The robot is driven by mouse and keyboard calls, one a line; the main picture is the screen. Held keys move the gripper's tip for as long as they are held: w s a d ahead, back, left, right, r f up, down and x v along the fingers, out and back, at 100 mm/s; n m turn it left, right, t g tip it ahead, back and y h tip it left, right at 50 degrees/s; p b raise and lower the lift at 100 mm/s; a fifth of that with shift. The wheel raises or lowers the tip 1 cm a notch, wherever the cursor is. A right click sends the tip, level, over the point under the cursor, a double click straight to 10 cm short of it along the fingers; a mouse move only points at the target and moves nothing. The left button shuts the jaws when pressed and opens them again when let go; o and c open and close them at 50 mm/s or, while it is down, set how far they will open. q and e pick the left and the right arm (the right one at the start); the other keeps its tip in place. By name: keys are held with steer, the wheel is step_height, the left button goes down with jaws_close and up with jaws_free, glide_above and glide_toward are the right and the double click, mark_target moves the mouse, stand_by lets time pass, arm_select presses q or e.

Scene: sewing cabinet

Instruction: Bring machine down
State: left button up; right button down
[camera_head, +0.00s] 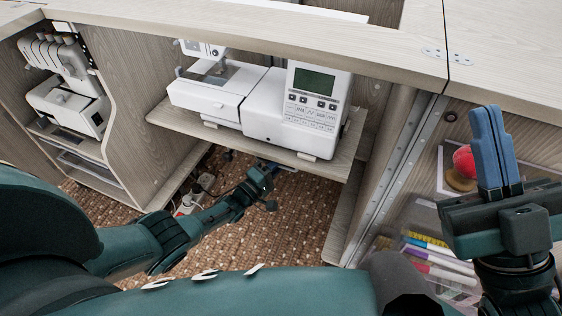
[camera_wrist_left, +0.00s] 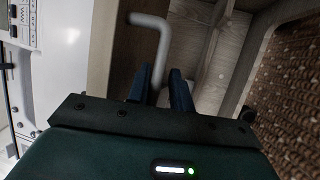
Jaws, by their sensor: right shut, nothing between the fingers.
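The white sewing machine (camera_head: 262,112) sits on a wooden shelf (camera_head: 335,172) below the cabinet top's opening. It also shows at the left edge of the left wrist view (camera_wrist_left: 20,70). My left gripper (camera_head: 268,176) is under the shelf's front edge, partly hidden. In the left wrist view its fingers (camera_wrist_left: 162,85) are apart, with a bent grey lever (camera_wrist_left: 157,45) ahead of them. The lever's lower end runs toward the gap between the fingers; I cannot tell if they touch it. My right gripper (camera_head: 497,150) is shut, empty and raised at the right.
A serger (camera_head: 68,85) stands in the left compartment. The cabinet top (camera_head: 290,32) overhangs the machine. At the right are a clear box of coloured items (camera_head: 430,255) and a red pincushion (camera_head: 464,162). A power strip (camera_head: 190,202) lies on the brown carpet (camera_head: 285,230).

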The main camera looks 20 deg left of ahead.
arm_select(q)
steer(key=shift+s+a+f, duration=0.1)
steer(key=shift+a, duration=0.05)
